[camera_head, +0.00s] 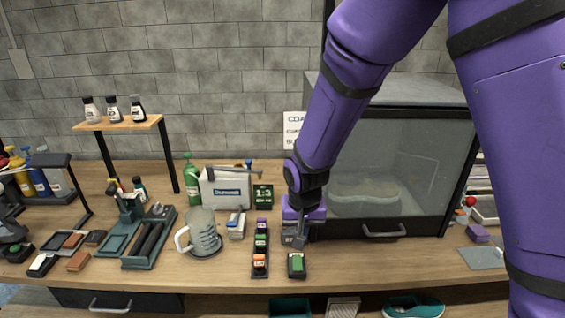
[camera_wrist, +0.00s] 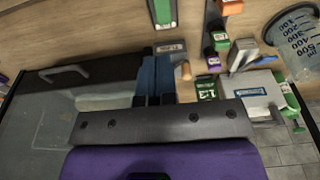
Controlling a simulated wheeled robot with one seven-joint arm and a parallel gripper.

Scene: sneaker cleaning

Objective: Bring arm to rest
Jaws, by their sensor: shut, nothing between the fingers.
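My purple arm reaches down from the upper right in the head view. My gripper (camera_head: 297,240) points down over the workbench, just in front of the left end of the glass-fronted cabinet (camera_head: 432,212). A small dark block with a green top (camera_head: 296,264) is just in front of the fingertips; I cannot tell the gap. In the wrist view my gripper (camera_wrist: 156,62) shows two dark blue fingers side by side, shut with nothing held. A grey labelled block (camera_wrist: 170,47) lies close to the fingertips there. The arm hides part of the cabinet.
Left of my gripper are a dark rack of small colored blocks (camera_head: 260,248), a clear measuring jug (camera_head: 201,232), a white box (camera_head: 225,188) and a green bottle (camera_head: 192,175). A pale shoe shape (camera_head: 365,200) shows behind the cabinet glass. A drawer handle (camera_head: 110,306) is at the front left.

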